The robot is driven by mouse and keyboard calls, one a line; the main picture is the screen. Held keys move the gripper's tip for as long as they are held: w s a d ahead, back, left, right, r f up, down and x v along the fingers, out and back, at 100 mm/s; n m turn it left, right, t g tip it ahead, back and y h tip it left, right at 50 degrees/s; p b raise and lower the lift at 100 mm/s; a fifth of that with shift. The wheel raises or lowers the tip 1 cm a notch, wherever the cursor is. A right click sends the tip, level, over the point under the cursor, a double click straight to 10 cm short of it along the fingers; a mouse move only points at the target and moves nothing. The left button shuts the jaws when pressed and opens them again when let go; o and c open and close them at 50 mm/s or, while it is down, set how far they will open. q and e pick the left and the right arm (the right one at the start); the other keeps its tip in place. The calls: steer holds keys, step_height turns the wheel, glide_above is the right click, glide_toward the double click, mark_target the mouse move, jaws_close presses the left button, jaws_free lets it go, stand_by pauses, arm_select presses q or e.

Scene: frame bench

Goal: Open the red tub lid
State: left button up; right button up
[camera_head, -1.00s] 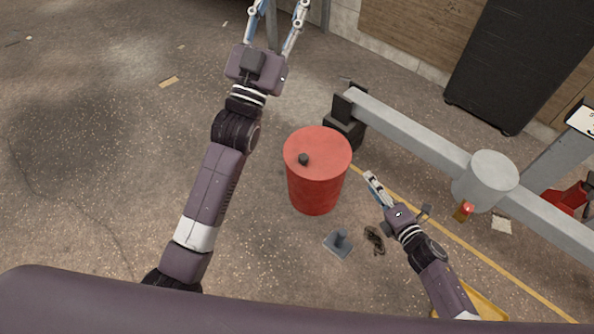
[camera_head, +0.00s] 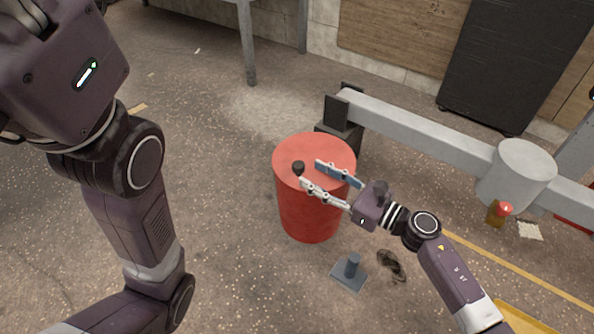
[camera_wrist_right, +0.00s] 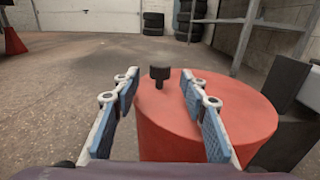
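The red tub (camera_head: 306,212) stands upright on the floor with its flat red lid (camera_head: 312,150) on top. A black knob (camera_head: 298,168) rises from the lid, off its middle toward the left. My right gripper (camera_head: 309,173) is open over the lid, its fingers pointing at the knob. In the right wrist view the knob (camera_wrist_right: 160,76) stands ahead of the open fingers (camera_wrist_right: 158,84), between their lines, with nothing visibly gripped. My left arm fills the left of the head view; its gripper fingers are out of frame.
A grey metal beam (camera_head: 420,130) with a light cylinder (camera_head: 520,172) runs behind and right of the tub. A grey base with a peg (camera_head: 350,272) and a dark coil (camera_head: 391,266) lie in front. A brown red-capped bottle (camera_head: 497,213) is at right. Floor left of the tub is clear.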

mark_target(299, 164)
steer(key=b+x, duration=0.1)
steer(key=x, duration=0.4)
steer(key=shift+w+a, duration=0.25)
steer(key=shift+a, duration=0.1)
jaws_close()
